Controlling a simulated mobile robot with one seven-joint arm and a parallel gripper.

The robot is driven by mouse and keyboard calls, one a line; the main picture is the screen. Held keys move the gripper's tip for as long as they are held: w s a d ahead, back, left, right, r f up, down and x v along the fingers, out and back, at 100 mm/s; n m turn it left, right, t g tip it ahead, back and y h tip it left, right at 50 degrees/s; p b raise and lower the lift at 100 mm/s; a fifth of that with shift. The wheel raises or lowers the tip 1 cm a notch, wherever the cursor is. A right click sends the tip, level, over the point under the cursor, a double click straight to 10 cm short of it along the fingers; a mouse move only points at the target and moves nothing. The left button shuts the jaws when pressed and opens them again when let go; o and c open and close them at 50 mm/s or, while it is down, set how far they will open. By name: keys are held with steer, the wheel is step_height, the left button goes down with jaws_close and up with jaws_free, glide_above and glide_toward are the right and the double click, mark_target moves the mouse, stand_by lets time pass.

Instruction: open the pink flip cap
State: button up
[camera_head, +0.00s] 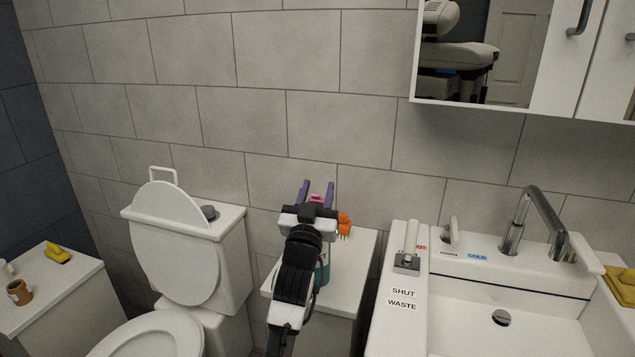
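My gripper (317,188) reaches away from the camera over the white cabinet between the toilet and the sink. Its two purple fingers stand apart. The pink flip cap (316,199) shows in the gap between the fingers, with some space visible on each side of it. Whether the cap is open or closed is too small to tell. A teal bottle (324,270) is partly visible beside and behind my wrist. Most of it is hidden by my arm, and I cannot tell clearly how the cap joins it.
An orange object (344,222) sits just right of my gripper. The white cabinet top (351,268) has bare room at right. The toilet (190,253) stands left, the sink (500,318) right, with a faucet (538,225). The tiled wall (300,130) is close behind.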

steer(key=shift+w+d+r, duration=0.1)
steer(key=shift+w+r, duration=0.05)
steer(key=shift+w, duration=0.25)
steer(key=shift+c, duration=0.2)
jaws_close()
steer(key=shift+w+r+g+y+p, duration=0.2)
steer(key=shift+r+g+y+p, duration=0.15)
steer(key=shift+p, duration=0.45)
steer(key=g+p, duration=0.2)
steer(key=shift+w+d+p, duration=0.15)
steer(key=shift+w+p, duration=0.15)
steer(key=shift+w, duration=0.05)
steer(key=shift+w+d+f+g+p, duration=0.1)
steer(key=shift+w+f+g+p, duration=0.45)
steer(key=shift+g+p, duration=0.8)
